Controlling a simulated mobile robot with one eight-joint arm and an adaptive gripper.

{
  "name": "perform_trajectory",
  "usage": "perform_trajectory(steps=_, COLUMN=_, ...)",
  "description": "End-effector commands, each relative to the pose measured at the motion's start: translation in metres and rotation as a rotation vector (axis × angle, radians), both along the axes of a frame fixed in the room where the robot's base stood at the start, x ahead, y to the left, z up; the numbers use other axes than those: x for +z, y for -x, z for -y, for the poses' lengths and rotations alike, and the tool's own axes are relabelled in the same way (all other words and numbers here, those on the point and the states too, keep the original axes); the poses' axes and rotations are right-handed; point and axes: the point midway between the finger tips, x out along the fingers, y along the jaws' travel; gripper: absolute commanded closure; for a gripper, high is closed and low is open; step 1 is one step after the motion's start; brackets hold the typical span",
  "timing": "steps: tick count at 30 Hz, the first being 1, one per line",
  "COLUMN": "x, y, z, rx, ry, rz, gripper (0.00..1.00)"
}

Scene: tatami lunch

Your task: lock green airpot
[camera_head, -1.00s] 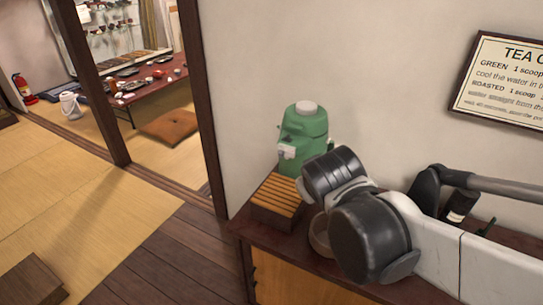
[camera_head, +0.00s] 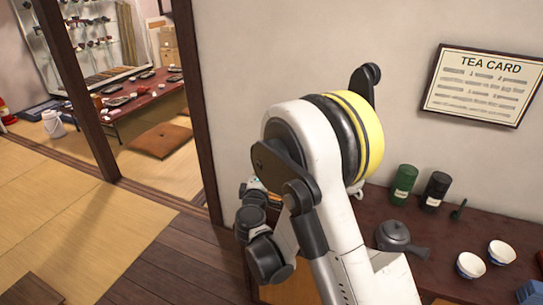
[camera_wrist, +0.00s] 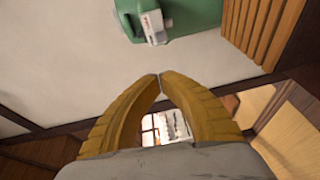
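The green airpot (camera_wrist: 187,14) shows in the wrist view at the top edge, only partly in frame. A white part with small markings (camera_wrist: 153,27) sits on its side. In the head view my arm hides the airpot. My gripper (camera_wrist: 160,77) has its two yellow-brown fingers curved in with the tips together, nothing between them. The fingertips are apart from the airpot, with bare wall seen between them in the picture.
A slatted wooden stand (camera_wrist: 258,22) is beside the airpot. On the dark cabinet are a green canister (camera_head: 404,184), a black canister (camera_head: 436,190), a grey teapot (camera_head: 394,235) and two white-and-blue bowls (camera_head: 470,265). A tea card hangs on the wall (camera_head: 484,85).

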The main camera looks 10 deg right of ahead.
Motion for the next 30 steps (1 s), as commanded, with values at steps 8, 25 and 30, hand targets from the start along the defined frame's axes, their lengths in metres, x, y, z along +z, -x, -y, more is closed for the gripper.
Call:
perform_trajectory(steps=8, x=-0.012, y=-0.004, z=-0.016, rx=0.036, ry=0.082, rz=0.026, gripper=1.0)
perform_trajectory(steps=25, x=-0.012, y=-0.03, z=-0.007, rx=0.033, ry=0.081, rz=0.025, gripper=1.0)
perform_trajectory(steps=30, x=-0.015, y=-0.066, z=0.004, rx=0.033, ry=0.081, rz=0.025, gripper=1.0)
